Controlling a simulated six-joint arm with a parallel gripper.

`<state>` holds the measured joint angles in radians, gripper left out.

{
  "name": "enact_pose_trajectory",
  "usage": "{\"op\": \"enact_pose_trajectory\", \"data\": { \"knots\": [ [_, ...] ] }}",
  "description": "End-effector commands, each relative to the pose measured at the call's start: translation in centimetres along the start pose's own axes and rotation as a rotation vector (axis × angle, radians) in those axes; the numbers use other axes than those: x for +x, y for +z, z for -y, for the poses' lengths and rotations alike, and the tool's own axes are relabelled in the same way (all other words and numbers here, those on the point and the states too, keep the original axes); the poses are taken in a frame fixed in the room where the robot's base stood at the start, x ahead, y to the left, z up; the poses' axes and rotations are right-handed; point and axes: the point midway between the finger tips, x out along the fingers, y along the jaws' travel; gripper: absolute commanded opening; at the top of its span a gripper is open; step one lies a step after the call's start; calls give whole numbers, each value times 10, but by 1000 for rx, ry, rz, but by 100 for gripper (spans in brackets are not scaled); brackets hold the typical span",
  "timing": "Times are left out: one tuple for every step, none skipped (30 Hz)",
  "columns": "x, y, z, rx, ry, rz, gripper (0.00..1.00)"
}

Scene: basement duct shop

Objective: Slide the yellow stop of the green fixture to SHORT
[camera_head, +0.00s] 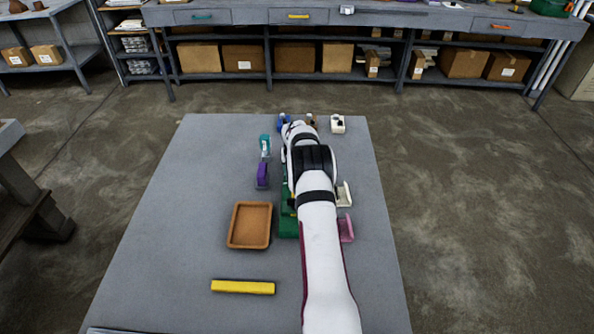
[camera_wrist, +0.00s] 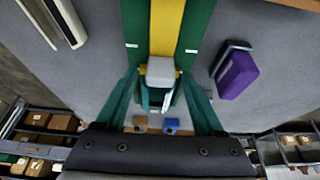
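The green fixture (camera_head: 288,226) lies on the grey table, mostly hidden under my arm in the head view. In the wrist view, the green fixture (camera_wrist: 199,22) runs away from my gripper, with a yellow strip (camera_wrist: 165,28) along its middle. A pale grey block (camera_wrist: 160,70) sits at the near end of the strip. I cannot tell which part is the stop, and no SHORT mark is readable. My gripper (camera_wrist: 161,82) has its two dark green fingers apart, one on each side of the grey block. Contact with the block is not clear. My arm hides the gripper in the head view.
A purple piece (camera_head: 262,176) and a teal piece (camera_head: 265,146) stand left of the fixture. A white bracket (camera_head: 344,194) and a pink bracket (camera_head: 346,229) stand right. A brown tray (camera_head: 232,226) and a yellow bar (camera_head: 243,287) lie nearer. The table's left side is clear.

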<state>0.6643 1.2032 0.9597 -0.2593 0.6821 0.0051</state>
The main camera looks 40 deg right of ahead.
Motion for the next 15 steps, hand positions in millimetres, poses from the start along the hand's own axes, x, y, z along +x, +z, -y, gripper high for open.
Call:
{"op": "enact_pose_trajectory", "data": {
  "knots": [
    [0, 0, 0, 0, 0, 0, 70],
    [0, 0, 0, 0, 0, 1, 70],
    [0, 0, 0, 0, 0, 1, 70],
    [0, 0, 0, 0, 0, 1, 70],
    [-2, 0, 0, 0, 0, 1, 70],
    [-4, 0, 0, 1, 0, 1, 70],
    [-8, 0, 0, 1, 0, 0, 70],
    [-12, -1, 0, 1, 0, 0, 70],
    [-20, -1, 0, 1, 0, 0, 70],
    [-27, -1, 0, 1, 0, 0, 70],
    [-36, -1, 0, 0, 0, -1, 70],
    [-48, -1, 0, 0, 0, -2, 70],
    [-58, -1, 0, 0, 0, -2, 70],
    [-68, -1, 0, 0, -1, -3, 70],
    [-81, -1, 0, 0, -1, -4, 70]
  ]
}}
